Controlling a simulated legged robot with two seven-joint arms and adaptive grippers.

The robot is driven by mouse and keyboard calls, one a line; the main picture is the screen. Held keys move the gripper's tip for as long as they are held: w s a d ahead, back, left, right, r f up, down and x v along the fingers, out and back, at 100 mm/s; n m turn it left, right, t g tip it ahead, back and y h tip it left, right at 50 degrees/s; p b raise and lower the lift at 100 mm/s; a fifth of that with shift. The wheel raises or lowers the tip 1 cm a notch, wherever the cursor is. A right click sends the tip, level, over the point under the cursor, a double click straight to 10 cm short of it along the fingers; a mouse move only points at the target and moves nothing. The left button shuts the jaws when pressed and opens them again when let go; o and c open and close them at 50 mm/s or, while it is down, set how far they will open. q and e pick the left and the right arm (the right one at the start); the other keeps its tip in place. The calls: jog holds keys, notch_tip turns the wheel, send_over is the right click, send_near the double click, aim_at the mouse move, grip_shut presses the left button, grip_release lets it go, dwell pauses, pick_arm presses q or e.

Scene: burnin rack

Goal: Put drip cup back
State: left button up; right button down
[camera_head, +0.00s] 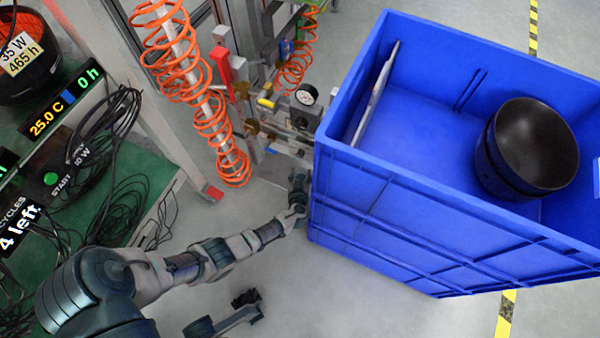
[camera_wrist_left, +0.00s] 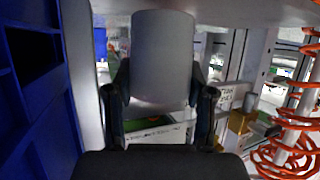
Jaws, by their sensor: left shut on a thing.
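My left gripper (camera_head: 298,188) is low beside the near left corner of the blue crate, close to its outer wall. In the left wrist view its two dark fingers (camera_wrist_left: 160,105) are shut on a pale grey cylinder (camera_wrist_left: 162,58), which I take to be the drip cup. I cannot make out the cup in the head view.
Orange coiled hoses (camera_head: 180,60) and a pressure gauge (camera_head: 306,94) are near the arm. Dark cables (camera_head: 105,190) lie on the green bench at left. Floor below the arm is mostly clear.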

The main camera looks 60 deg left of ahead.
pick_arm(q)
jog(key=shift+a+f, duration=0.2)
jog(key=shift+f, duration=0.05)
jog(key=shift+d+f, duration=0.1)
jog(key=shift+f, duration=0.2)
dwell(0.4)
jog(key=o, duration=1.3)
jog(key=shift+o, duration=0.2)
jog(key=v, duration=1.2)
jog(key=shift+f, duration=0.1)
